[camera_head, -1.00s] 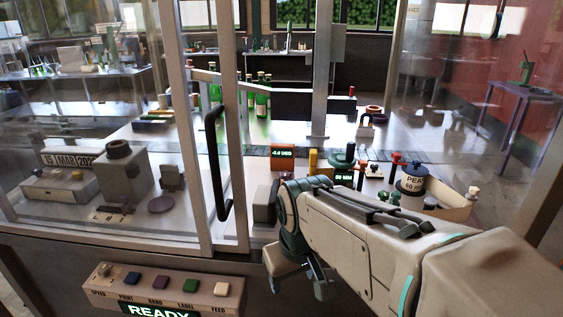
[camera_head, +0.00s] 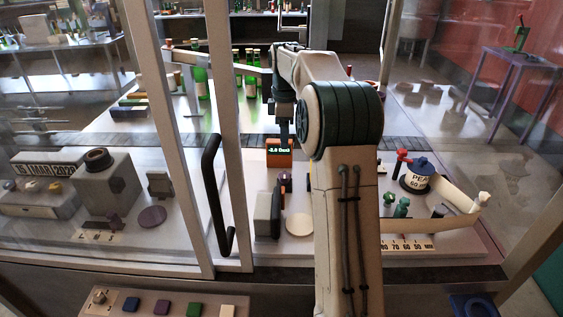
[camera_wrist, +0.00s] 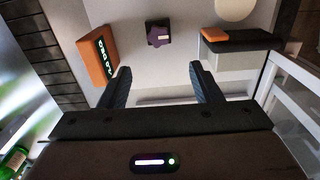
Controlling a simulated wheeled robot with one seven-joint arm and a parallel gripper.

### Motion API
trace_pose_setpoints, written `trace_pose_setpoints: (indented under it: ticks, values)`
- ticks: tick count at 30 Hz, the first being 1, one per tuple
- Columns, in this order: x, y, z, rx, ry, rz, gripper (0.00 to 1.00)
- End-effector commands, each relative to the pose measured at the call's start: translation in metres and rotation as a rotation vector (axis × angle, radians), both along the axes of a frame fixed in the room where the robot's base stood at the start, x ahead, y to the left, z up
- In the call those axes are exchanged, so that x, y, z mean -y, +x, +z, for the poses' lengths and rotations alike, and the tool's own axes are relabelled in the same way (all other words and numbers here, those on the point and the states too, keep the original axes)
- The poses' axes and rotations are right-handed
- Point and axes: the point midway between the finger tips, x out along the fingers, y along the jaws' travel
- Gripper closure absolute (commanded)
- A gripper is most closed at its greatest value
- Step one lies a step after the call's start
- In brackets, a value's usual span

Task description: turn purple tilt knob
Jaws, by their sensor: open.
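The purple knob (camera_wrist: 159,35) shows in the wrist view as a dark purple, lobed shape with a pale mark, just beyond my fingertips and roughly centred between them. My gripper (camera_wrist: 158,70) is open, its two black fingers apart with nothing between them. The display box (camera_wrist: 97,53) stands left of the knob in the wrist view, with green lettering.
A grey block (camera_head: 264,214) and a cream disc (camera_head: 299,224) lie nearer the front. Green bottles (camera_head: 251,75) stand behind. The glass door frame with its black handle (camera_head: 212,190) is left of my arm.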

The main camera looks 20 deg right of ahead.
Motion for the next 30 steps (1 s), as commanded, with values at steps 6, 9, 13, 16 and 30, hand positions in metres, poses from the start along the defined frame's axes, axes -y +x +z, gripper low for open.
trace_pose_setpoints:
  ticks: [6,9,13,16,30]
  values:
    - [0.001,0.004,-0.015,-0.006,0.003,0.021,0.42]
    - [0.001,0.003,-0.033,-0.008,0.004,0.02,0.42]
    - [0.002,0.002,-0.061,-0.009,0.004,0.019,0.42]
    - [0.002,0.002,-0.082,-0.008,0.004,0.018,0.42]
    - [0.003,0.003,-0.138,-0.003,0.003,0.015,0.42]
